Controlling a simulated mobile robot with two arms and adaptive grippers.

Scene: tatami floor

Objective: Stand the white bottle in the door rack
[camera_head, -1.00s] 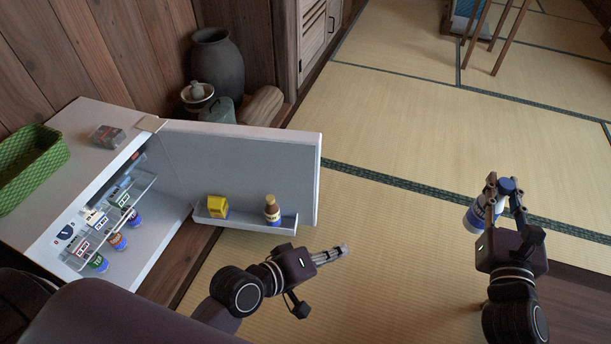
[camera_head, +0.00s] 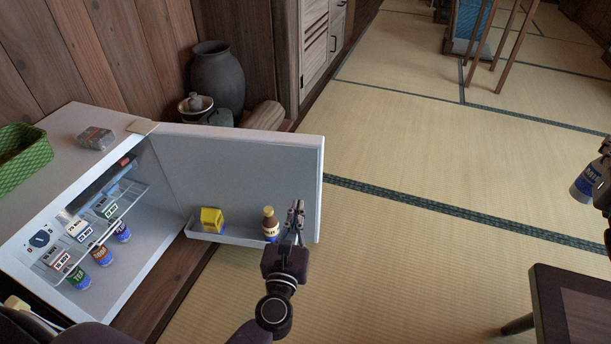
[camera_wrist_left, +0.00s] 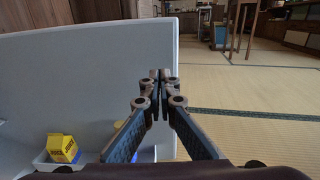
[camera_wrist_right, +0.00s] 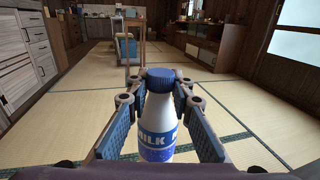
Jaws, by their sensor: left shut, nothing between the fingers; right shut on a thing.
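The white bottle (camera_wrist_right: 158,120), with a blue cap and a blue band, is held upright in my right gripper (camera_wrist_right: 160,84), whose fingers are shut around its neck. In the head view the bottle (camera_head: 586,184) is at the right edge, over the tatami, far from the fridge. The door rack (camera_head: 230,238) is on the inside of the open fridge door (camera_head: 245,170). My left gripper (camera_head: 297,208) is shut and empty, in front of the door beside the brown-capped bottle.
The open fridge (camera_head: 130,255) has a wire shelf with several cartons and bottles below. A green basket (camera_head: 25,165) and a grey container (camera_head: 95,138) are on top. A dark table (camera_head: 575,305) is at the lower right. Tatami between door and bottle is clear.

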